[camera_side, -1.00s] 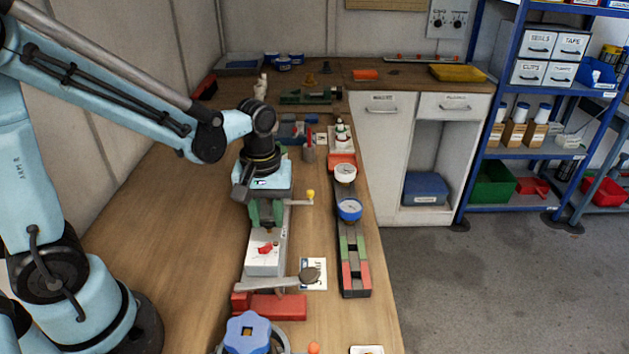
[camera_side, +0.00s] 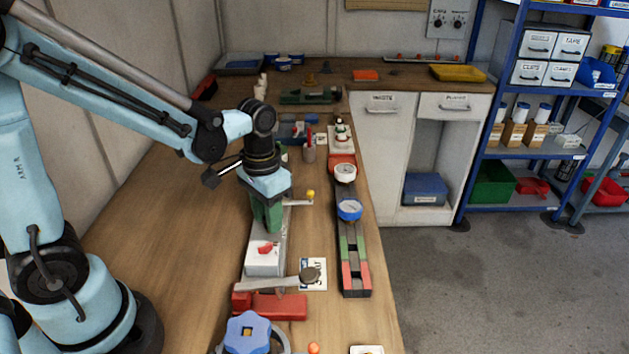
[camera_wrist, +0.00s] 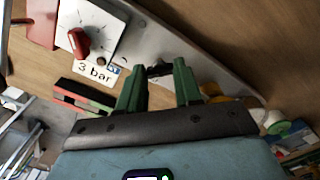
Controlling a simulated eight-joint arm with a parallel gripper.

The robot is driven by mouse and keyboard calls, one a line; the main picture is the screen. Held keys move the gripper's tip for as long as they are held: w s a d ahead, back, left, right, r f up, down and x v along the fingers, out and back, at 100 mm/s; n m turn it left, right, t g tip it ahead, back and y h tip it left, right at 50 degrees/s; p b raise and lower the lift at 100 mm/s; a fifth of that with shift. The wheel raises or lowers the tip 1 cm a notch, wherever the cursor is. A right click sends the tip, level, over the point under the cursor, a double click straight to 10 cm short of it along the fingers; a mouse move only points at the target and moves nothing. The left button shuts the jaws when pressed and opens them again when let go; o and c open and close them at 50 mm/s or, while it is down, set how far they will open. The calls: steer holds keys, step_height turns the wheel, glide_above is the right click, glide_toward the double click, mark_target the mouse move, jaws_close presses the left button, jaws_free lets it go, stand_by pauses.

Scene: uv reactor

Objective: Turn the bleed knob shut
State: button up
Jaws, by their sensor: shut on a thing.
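My gripper (camera_side: 268,226) points down over the long grey rail (camera_side: 278,233), just behind the white dial box (camera_side: 263,262). In the wrist view, its two green fingers (camera_wrist: 159,67) are closed on a small dark part (camera_wrist: 160,72), which I take to be the bleed knob. Only a little of it shows between the fingertips, and the fingers hide it in the side view. I cannot read how far it is turned. A red pointer knob (camera_wrist: 81,43) sits on the white dial box, near a "3 bar" label (camera_wrist: 97,72), apart from my fingers.
A yellow-ended lever (camera_side: 311,194) sticks out right of my gripper. A dark-ended lever (camera_side: 310,274) lies nearer the front. A strip with gauges (camera_side: 348,210) stands to the right. A blue handwheel (camera_side: 248,332) is at the front. The bench left of the rail is clear.

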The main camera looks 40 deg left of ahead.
steer(key=m, duration=0.4)
steer(key=shift+m, duration=2.2)
steer(key=o, duration=1)
steer(key=shift+o, duration=0.2)
step_height(320, 180, up, 12)
